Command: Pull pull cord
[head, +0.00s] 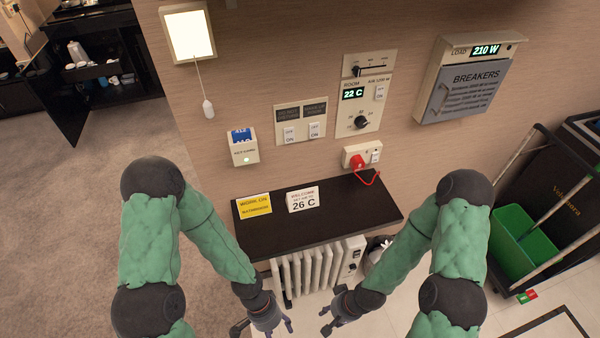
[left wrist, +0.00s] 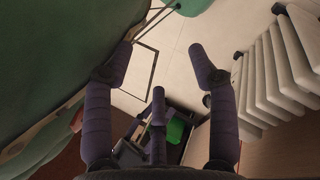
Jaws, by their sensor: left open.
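The pull cord (head: 201,84) hangs from a lit square wall lamp (head: 187,33) at the upper left of the head view. It ends in a white pull knob (head: 208,109) that hangs free against the wall. My left gripper (head: 277,329) is low in front of the radiator, well below the cord and apart from it. It also shows in the left wrist view (left wrist: 160,62), open and empty. My right gripper (head: 326,318) is low near the middle, far from the cord. Its fingers look spread, with nothing between them.
A dark shelf (head: 350,212) juts from the wall, bearing a yellow sign (head: 254,205) and a white card (head: 303,199). A white radiator (head: 305,272) stands below. A key card holder (head: 243,146), switch panels and a breaker box (head: 468,80) are on the wall. Carpet at left is clear.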

